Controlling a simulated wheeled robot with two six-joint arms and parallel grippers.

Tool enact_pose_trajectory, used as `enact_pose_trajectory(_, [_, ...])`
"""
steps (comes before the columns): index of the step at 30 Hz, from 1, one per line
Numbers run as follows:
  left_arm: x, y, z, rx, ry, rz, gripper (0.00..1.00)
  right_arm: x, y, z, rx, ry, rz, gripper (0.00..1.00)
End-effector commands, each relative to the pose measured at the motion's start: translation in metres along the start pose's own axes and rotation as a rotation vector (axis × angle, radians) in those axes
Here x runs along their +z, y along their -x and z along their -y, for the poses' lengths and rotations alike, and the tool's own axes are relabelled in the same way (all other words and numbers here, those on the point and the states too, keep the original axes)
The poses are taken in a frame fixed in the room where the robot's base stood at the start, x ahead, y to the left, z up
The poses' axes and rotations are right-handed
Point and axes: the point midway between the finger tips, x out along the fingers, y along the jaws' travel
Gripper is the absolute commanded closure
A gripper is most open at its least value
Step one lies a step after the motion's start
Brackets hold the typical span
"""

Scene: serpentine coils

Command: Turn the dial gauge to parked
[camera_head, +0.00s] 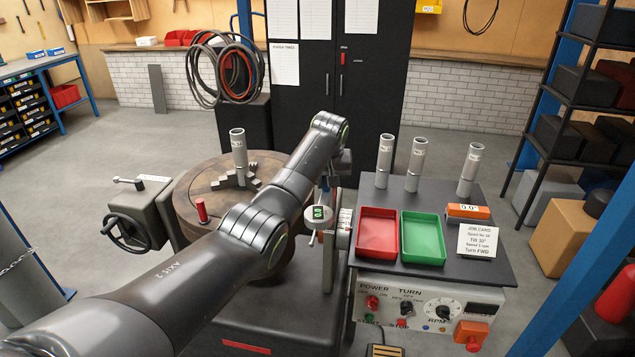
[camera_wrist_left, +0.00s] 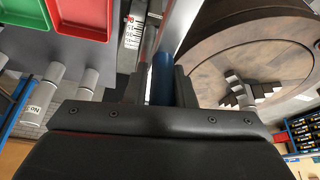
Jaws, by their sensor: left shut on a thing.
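The dial gauge (camera_head: 317,212) is a round grey body with a small green-lit display, beside an upright steel post at the machine. My left arm reaches in from the left, and its gripper (camera_head: 334,172) points down just above the gauge, partly hidden behind the arm. In the left wrist view my left gripper (camera_wrist_left: 163,92) is shut on a blue upright part (camera_wrist_left: 163,72), which seems to belong to the gauge. The gauge's round face is hidden in that view. My right gripper is not in view.
A round wooden-topped table (camera_head: 195,190) with a chuck and upright pipe stands left of the gauge. A scale plate (camera_head: 344,228) is close by on the right. Red (camera_head: 377,237) and green (camera_head: 423,240) trays, several grey pipes and a job card (camera_head: 478,241) occupy the bench.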

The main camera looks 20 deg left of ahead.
Motion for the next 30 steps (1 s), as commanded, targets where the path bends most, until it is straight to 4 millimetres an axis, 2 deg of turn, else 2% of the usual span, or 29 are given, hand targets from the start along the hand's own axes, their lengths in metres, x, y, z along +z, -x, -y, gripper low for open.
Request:
enact_pose_trajectory(15, [-0.0034,0.0011,-0.0006,-0.009,0.01,-0.01,1.0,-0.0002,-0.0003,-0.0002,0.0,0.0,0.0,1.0])
enact_pose_trajectory(16, [-0.0034,0.0011,-0.0006,-0.01,0.01,-0.01,0.73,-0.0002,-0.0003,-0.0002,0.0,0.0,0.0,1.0])
enact_pose_trajectory(19, [-0.0027,0.0009,-0.0013,-0.008,0.008,-0.008,0.6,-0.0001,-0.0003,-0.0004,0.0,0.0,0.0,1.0])
enact_pose_trajectory(30, [-0.0013,0.0026,-0.0031,-0.004,0.006,-0.005,0.59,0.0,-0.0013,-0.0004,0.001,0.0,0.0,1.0])
